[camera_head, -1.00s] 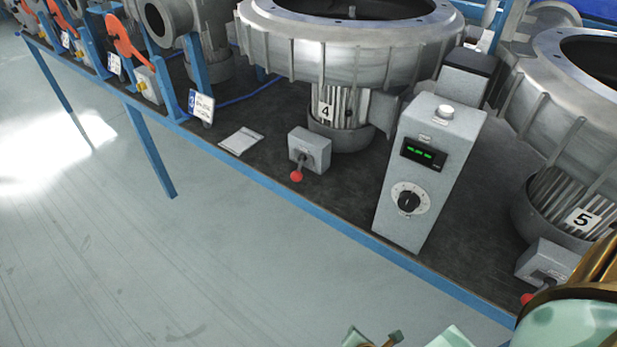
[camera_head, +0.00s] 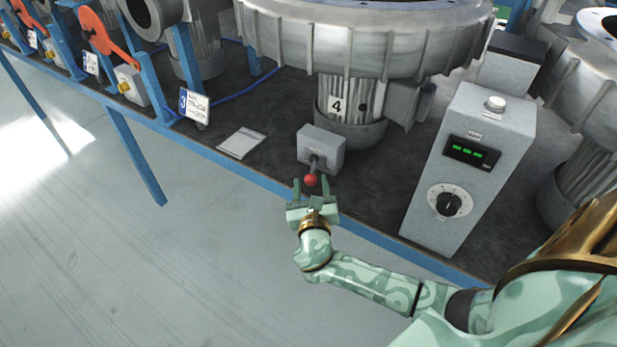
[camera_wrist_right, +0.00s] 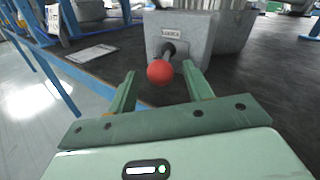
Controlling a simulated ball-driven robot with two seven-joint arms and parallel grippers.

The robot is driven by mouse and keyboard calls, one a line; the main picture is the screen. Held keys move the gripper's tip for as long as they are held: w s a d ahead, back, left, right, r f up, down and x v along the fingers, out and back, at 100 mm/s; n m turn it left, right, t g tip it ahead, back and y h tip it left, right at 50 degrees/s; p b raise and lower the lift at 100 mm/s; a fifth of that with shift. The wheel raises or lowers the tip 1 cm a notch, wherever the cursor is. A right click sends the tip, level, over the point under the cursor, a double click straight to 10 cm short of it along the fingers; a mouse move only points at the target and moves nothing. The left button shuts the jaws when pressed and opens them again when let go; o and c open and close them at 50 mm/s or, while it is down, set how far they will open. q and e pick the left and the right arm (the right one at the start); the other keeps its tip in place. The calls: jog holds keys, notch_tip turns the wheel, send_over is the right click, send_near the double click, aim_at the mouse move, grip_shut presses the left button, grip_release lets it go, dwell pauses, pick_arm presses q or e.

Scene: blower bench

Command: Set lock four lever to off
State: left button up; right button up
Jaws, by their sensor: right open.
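The lock four lever is a dark stem with a red ball knob (camera_head: 311,180) on a grey switch box (camera_head: 321,148) below the blower marked 4 (camera_head: 336,104). The stem points out and down towards the bench's front edge. My right gripper (camera_head: 311,187) is open at the knob, one finger on each side of it in the head view. In the right wrist view, the red knob (camera_wrist_right: 160,72) shows just beyond and between the open fingertips (camera_wrist_right: 160,72), with the box (camera_wrist_right: 190,32) behind. I cannot tell whether any finger touches it. My left gripper is not in view.
A grey control box (camera_head: 468,165) with a green display and a dial stands right of the lever. A white sheet (camera_head: 242,143) lies left on the dark bench. The blue front rail (camera_head: 255,178) runs below my gripper. The floor in front is clear.

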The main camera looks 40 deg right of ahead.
aim_at(310, 175)
jog(key=x, duration=0.2)
jog(key=shift+w+d+f+b, duration=0.1)
jog(key=shift+w+d+b, duration=0.15)
jog(key=shift+w+b, duration=0.05)
jog(key=shift+w+d, duration=0.3)
jog(key=shift+w, duration=0.15)
grip_shut()
